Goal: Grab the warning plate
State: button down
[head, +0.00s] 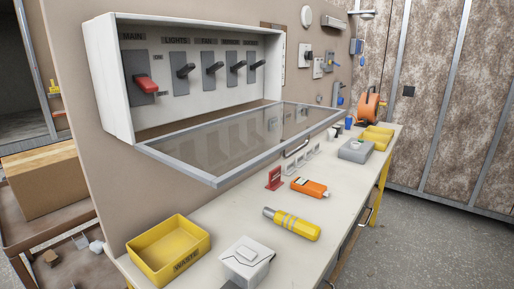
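A small red plate (274,179) with pale marks stands upright on the workbench (213,209), below the open cover of the switch box. It looks like the warning plate, but its lettering is too small to read. It is at the left end of a row of small pale upright pieces (301,161). An orange handheld device (309,187) lies close to its right. My gripper is not in view.
The switch box (107,78) has its glass cover (235,142) swung down over the bench's back. A yellow tool (292,223), a yellow waste bin (169,250) and a white box (246,262) occupy the front. A grey box (355,151), yellow trays (376,136) and an orange reel (369,106) stand farther back.

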aim_at(275, 182)
jog(key=i+l+u, duration=0.1)
jog(key=i+l, duration=0.25)
jog(key=i+l+u, duration=0.15)
jog(key=i+l, duration=0.2)
jog(key=i+l+u, duration=0.1)
jog(key=i+l, duration=0.25)
jog(key=i+l+u, duration=0.1)
jog(key=i+l, duration=0.2)
jog(key=l, duration=0.2)
jog(key=i+l+u, duration=0.15)
jog(key=i+l, duration=0.15)
jog(key=l, duration=0.2)
